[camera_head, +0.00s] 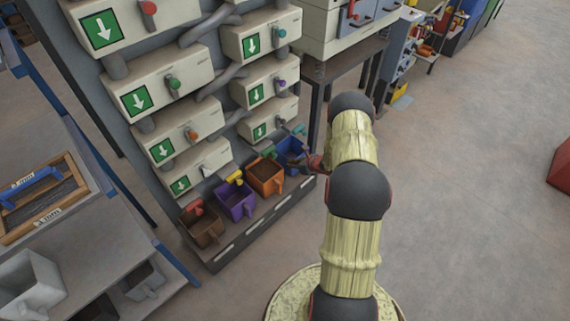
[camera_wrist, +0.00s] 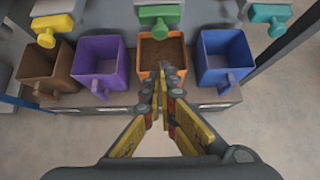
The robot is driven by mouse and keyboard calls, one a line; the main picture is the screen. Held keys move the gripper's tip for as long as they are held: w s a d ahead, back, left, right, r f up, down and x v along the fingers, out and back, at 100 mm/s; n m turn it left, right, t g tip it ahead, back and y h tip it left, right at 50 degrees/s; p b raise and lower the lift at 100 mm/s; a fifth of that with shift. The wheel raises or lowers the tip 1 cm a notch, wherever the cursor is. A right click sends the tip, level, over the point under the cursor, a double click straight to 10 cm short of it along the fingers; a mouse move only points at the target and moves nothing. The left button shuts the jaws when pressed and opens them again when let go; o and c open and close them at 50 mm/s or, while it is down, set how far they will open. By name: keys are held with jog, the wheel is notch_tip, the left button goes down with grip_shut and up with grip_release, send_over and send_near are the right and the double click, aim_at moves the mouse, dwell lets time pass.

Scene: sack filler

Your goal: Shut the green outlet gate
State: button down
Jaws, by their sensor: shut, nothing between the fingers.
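The green outlet gate (camera_wrist: 160,14) is a green plate with a rounded knob below it, at the top centre of the wrist view. In the head view the green gate (camera_head: 267,153) shows small above the orange bin. My gripper (camera_wrist: 165,84) is shut and empty, its tips in front of the orange bin (camera_wrist: 147,72), apart from the gate in the picture. In the head view my gripper (camera_head: 312,162) is by the blue bin, partly hidden by my arm. How far the gate is open I cannot tell.
A yellow gate (camera_wrist: 50,24) and a teal gate (camera_wrist: 270,13) flank the green one. Purple (camera_wrist: 102,68), blue (camera_wrist: 224,62) and brown (camera_wrist: 43,74) bins stand beside the orange bin, which holds brown material.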

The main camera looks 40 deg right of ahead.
jog(key=p+v, duration=0.1)
jog(key=v, duration=0.4)
jog(key=shift+a, duration=0.1)
dwell(0.4)
